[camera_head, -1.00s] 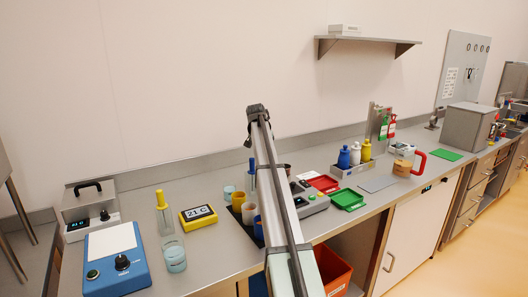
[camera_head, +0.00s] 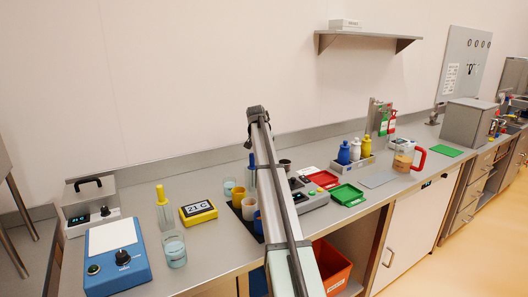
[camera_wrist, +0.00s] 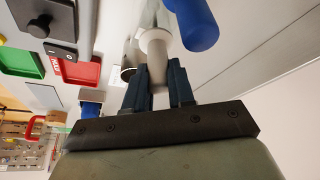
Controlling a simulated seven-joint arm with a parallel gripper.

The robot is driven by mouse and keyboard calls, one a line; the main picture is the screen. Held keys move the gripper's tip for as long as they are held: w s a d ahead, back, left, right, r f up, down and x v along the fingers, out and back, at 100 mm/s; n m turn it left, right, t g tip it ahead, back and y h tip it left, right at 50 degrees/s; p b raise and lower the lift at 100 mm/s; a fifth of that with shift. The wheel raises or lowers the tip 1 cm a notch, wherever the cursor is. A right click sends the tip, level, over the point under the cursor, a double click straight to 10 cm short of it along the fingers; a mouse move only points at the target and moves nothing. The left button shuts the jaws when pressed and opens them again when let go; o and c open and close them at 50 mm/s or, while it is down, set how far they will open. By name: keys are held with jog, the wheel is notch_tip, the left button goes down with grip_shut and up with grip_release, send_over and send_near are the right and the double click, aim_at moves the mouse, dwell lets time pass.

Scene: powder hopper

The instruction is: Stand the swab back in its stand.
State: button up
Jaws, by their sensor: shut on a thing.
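My gripper (camera_wrist: 159,88) is in the wrist view, its two dark blue fingers closed on a pale, round-ended thing (camera_wrist: 156,42), which I take to be the swab. Its far end and any tip are hidden. A blue rounded cylinder (camera_wrist: 199,22) stands close beside it; I cannot tell whether they touch. In the head view my arm hides the gripper and the held thing. A blue upright handle (camera_head: 252,172) shows just left of the arm. I cannot make out the swab's stand for certain.
A steel cup (camera_wrist: 128,72) is near the fingers. Green (camera_head: 346,194) and red (camera_head: 322,179) trays lie right of the arm; cups (camera_head: 248,208) stand left. A yellow-handled upright thing (camera_head: 161,200) and a beaker (camera_head: 174,250) are farther left.

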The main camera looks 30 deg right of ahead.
jog(key=o, duration=1.6)
jog(key=shift+r, duration=0.1)
jog(key=shift+r, duration=3.7)
jog(key=shift+d, duration=0.1)
